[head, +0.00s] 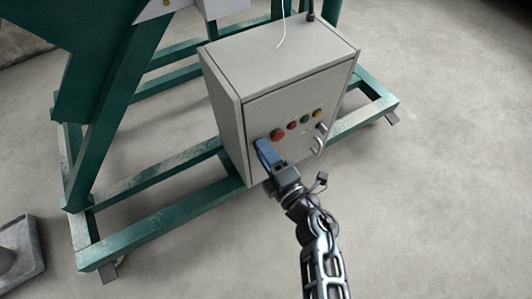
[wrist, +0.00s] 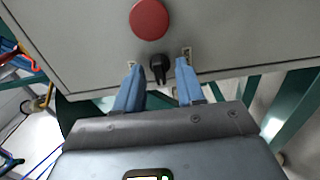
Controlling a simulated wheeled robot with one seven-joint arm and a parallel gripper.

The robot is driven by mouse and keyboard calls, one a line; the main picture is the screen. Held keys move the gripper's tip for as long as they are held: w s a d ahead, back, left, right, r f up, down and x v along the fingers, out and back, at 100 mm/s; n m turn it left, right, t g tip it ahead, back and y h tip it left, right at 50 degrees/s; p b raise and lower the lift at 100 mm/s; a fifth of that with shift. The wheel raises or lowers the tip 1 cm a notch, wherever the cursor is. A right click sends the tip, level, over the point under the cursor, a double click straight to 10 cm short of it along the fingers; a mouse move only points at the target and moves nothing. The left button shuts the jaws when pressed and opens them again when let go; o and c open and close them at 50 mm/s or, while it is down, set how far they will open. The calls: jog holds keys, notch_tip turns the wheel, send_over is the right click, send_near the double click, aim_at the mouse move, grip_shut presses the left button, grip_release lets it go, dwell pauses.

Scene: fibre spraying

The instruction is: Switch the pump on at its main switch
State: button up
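The pump's control box (head: 285,70) is a grey cabinet on a green frame; its front face fills the top of the wrist view (wrist: 90,50). A black rotary switch (wrist: 158,68) sits on that face below a large red button (wrist: 150,19). My gripper (wrist: 158,80) has its two blue fingers apart, one on each side of the switch. I cannot tell whether the fingers touch it. In the head view my gripper (head: 266,150) is at the front of the box, below the red button (head: 277,134), and hides the switch.
A metal handle (head: 319,140) sticks out near the right edge. Green frame beams (head: 165,215) lie around the box. Floor (head: 440,200) at the right is clear.

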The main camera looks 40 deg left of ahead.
grip_shut()
jog(key=shift+m+p, duration=0.3)
jog(key=shift+p, duration=0.05)
jog(key=shift+m+p, duration=4.5)
jog(key=shift+m, duration=4.2)
